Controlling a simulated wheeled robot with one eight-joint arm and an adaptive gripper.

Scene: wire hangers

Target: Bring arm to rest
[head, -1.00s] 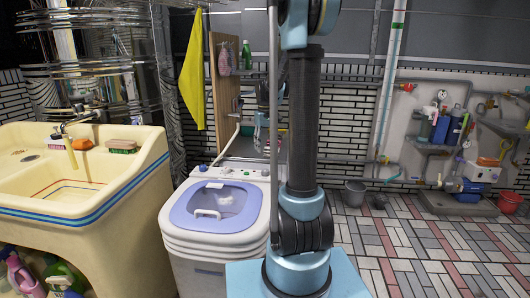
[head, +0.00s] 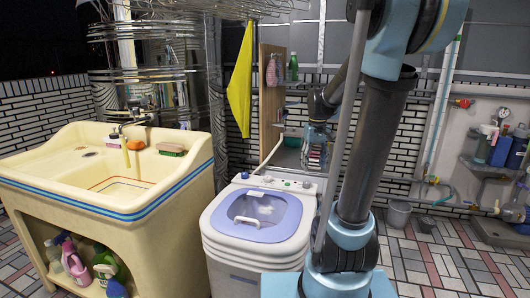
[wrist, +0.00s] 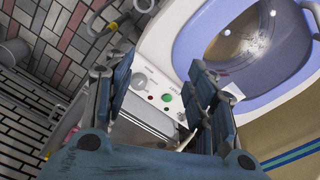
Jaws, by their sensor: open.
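My gripper (wrist: 158,88) is open in the wrist view, its two blue-grey fingers spread apart with nothing between them. The washing machine's control panel shows beyond the fingers. In the head view my gripper (head: 316,155) hangs at the end of the bent arm, pointing down behind and to the right of the washing machine (head: 258,248), apart from it. The arm's dark column leans slightly right. The fingertips are small in the head view.
A cream sink (head: 105,185) with soap and a sponge stands left, bottles on its lower shelf. Wire hangers (head: 225,8) hang at the top. A yellow cloth (head: 240,80) hangs by a wooden board (head: 271,100).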

